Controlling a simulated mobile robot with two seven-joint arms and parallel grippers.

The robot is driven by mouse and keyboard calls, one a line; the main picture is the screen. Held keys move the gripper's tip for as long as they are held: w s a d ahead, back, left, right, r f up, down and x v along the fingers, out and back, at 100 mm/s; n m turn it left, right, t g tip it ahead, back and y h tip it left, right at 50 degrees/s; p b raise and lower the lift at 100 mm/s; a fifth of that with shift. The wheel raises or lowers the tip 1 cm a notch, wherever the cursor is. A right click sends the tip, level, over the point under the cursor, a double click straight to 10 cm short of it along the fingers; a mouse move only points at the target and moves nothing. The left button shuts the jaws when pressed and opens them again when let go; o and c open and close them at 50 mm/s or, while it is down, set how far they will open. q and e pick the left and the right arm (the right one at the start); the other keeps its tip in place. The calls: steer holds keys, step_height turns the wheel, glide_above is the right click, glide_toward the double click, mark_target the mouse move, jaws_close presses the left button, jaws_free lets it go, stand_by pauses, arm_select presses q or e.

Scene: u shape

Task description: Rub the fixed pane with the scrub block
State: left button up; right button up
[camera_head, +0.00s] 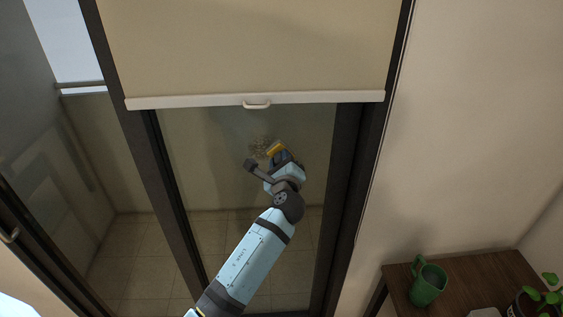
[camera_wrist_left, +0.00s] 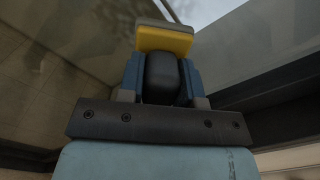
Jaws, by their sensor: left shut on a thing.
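The scrub block (camera_head: 276,149) is yellow and held in my left gripper (camera_head: 281,159), up at the fixed pane (camera_head: 230,170). A speckled dirty patch (camera_head: 259,145) shows on the glass just left of the block. In the left wrist view the yellow block (camera_wrist_left: 165,39) has a grey layer on its far side. The blue fingers of my left gripper (camera_wrist_left: 162,75) are shut on its dark handle (camera_wrist_left: 161,78). I cannot tell whether the block touches the glass. My right gripper is not in view.
A beige blind (camera_head: 250,45) with a white bottom bar and handle (camera_head: 257,104) hangs above the arm. Dark frame posts stand on both sides of the pane. A wooden table (camera_head: 465,277) at lower right holds a green mug (camera_head: 427,283) and a potted plant (camera_head: 545,296).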

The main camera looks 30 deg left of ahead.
arm_select(q)
steer(key=shift+s+a+r, duration=0.1)
steer(key=shift+s+a, duration=0.05)
steer(key=shift+a, duration=0.3)
steer(key=shift+c, duration=0.4)
steer(key=shift+s+a+f+p, duration=0.1)
steer(key=shift+s+a+p, duration=0.55)
steer(key=shift+a, duration=0.35)
steer(key=shift+s+a+f+p, duration=0.1)
steer(key=shift+s+a+p, duration=0.5)
steer(key=shift+a, duration=0.45)
steer(key=shift+s+a+p, duration=0.55)
steer(key=shift+s+a, duration=0.15)
steer(key=shift+a, duration=0.3)
steer(key=shift+r+p, duration=0.35)
steer(key=shift+r, duration=0.95)
steer(key=shift+w+d+f+b, duration=0.1)
steer(key=shift+w+d+b, duration=0.1)
steer(key=shift+w+d, duration=0.75)
steer(key=shift+w+d+b, duration=0.15)
steer(key=shift+w+d, duration=0.35)
steer(key=shift+d, duration=0.85)
steer(key=shift+w+d+f+b, duration=0.1)
steer(key=shift+w+d+b, duration=0.1)
steer(key=shift+w+d, duration=0.75)
steer(key=shift+s+d, duration=0.2)
steer(key=shift+s, duration=0.05)
